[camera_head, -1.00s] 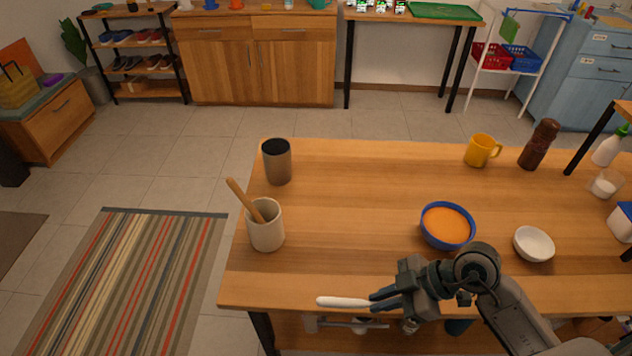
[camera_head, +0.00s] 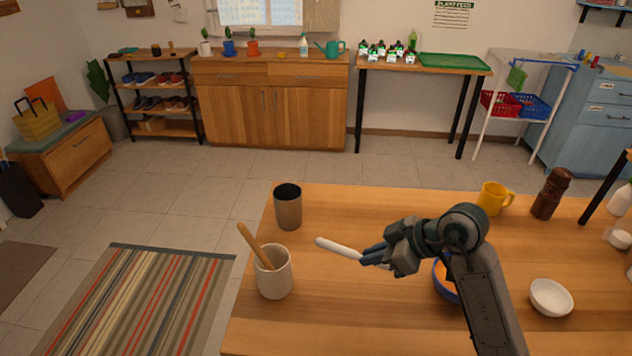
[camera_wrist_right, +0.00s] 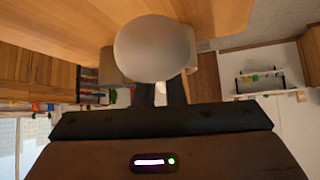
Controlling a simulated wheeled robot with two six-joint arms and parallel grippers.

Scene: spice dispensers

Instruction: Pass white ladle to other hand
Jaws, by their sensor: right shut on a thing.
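The white ladle (camera_head: 338,247) is in my right gripper (camera_head: 374,256), raised above the wooden table. In the head view its pale end points left, toward the cream crock. In the right wrist view a rounded whitish end of the ladle (camera_wrist_right: 154,47) sits just beyond the fingers (camera_wrist_right: 160,92), which are shut on it. The ladle's other parts are hidden by the fingers. My left gripper does not show in either view.
A cream crock (camera_head: 274,278) with a wooden utensil and a grey-brown cup (camera_head: 288,207) stand at the table's left. An orange-filled blue bowl (camera_head: 441,281) is partly behind my right arm. A white bowl (camera_head: 551,297), yellow mug (camera_head: 494,198) and brown mill (camera_head: 551,193) stand right.

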